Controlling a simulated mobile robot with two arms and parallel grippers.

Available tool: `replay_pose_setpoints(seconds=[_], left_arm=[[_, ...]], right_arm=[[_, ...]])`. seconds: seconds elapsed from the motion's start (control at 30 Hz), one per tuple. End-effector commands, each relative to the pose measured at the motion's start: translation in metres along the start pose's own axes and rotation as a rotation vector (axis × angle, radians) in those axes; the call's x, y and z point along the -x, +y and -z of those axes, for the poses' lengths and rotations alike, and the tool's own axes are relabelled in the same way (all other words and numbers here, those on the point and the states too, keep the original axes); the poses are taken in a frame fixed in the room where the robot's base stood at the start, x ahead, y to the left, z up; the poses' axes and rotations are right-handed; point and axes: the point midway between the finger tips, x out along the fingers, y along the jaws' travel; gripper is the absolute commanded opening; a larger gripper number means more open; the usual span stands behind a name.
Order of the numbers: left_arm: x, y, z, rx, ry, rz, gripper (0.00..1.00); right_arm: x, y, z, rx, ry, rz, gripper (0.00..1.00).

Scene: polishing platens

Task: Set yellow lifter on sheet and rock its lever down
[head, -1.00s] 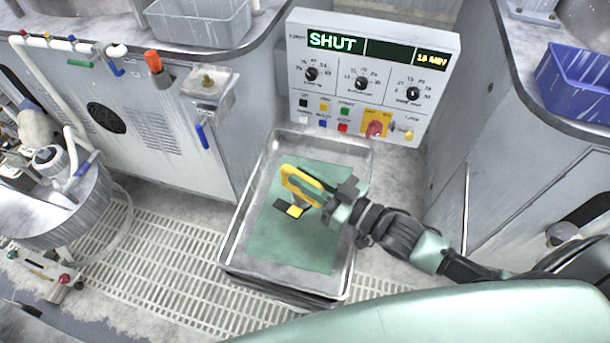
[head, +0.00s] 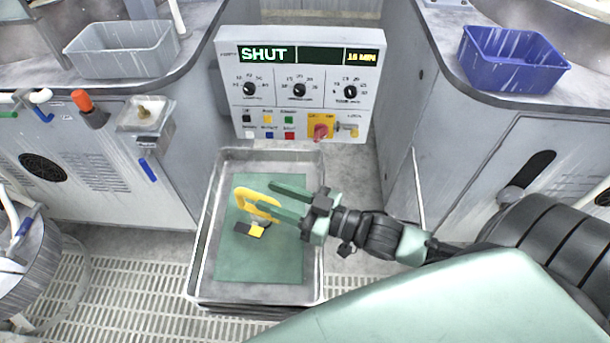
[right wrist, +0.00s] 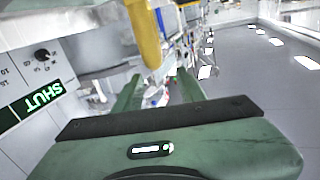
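The yellow lifter (head: 246,195) stands on the green sheet (head: 235,265), with a yellow loop-shaped handle raised above a small black and yellow foot. The sheet lies flat in a shallow metal tray (head: 196,282). My right gripper (head: 263,193) comes in from the right at the handle, its two green fingers spread apart. In the right wrist view the fingers are also apart, and the yellow handle (right wrist: 143,35) shows near their tips. I cannot tell whether a finger touches it. Part of the lifter is hidden behind the fingers. My left gripper is not in view.
A control panel (head: 300,70) reading SHUT stands behind the tray. A grey bin (head: 120,50) sits on the left counter and a blue bin (head: 510,60) on the right one. Cabinets flank the tray; slatted floor (head: 130,290) lies at its left.

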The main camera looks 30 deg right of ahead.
Motion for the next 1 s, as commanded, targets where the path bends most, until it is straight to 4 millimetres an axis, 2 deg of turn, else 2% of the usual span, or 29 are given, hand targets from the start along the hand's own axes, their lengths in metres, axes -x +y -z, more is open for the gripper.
replay_pose_setpoints(seconds=[0.03, 0.2, 0.4, 0.6, 1.0], left_arm=[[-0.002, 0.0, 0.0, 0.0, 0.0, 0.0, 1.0], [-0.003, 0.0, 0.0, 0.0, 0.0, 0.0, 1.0], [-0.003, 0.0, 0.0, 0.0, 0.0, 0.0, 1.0], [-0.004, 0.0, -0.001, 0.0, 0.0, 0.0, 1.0], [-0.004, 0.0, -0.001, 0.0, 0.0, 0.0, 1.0]], right_arm=[[0.012, 0.0, -0.003, -0.001, -0.006, -0.001, 0.4], [0.044, 0.0, -0.002, -0.002, -0.005, 0.0, 0.4], [0.069, 0.0, 0.0, 0.0, 0.0, 0.0, 0.4], [0.079, 0.0, 0.001, 0.002, 0.002, 0.001, 0.4], [0.079, 0.0, 0.001, 0.002, 0.003, 0.001, 0.4]])
